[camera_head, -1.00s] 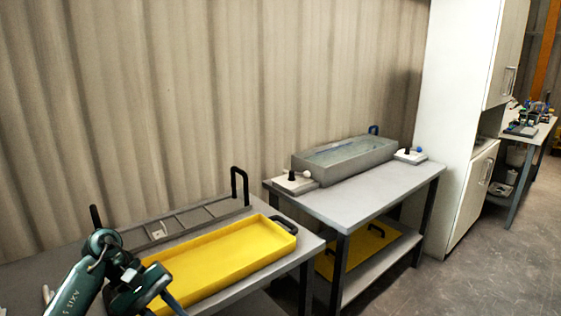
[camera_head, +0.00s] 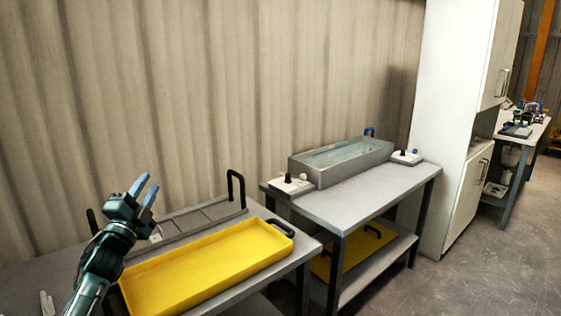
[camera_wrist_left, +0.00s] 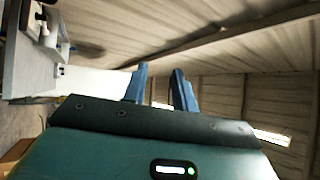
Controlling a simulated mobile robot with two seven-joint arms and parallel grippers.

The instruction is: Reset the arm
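My left gripper (camera_head: 144,189) is raised at the left of the head view, above the near table's back left part. Its two blue fingers point up and stand apart with nothing between them. In the left wrist view the fingers (camera_wrist_left: 160,88) also show a gap, with only wall and ceiling beyond.
A yellow tray (camera_head: 205,268) lies on the near grey table (camera_head: 283,268), in front of a grey rack (camera_head: 190,222) with black handles. A second table (camera_head: 350,205) bears a grey water tank (camera_head: 340,163). A white cabinet (camera_head: 455,110) stands at right.

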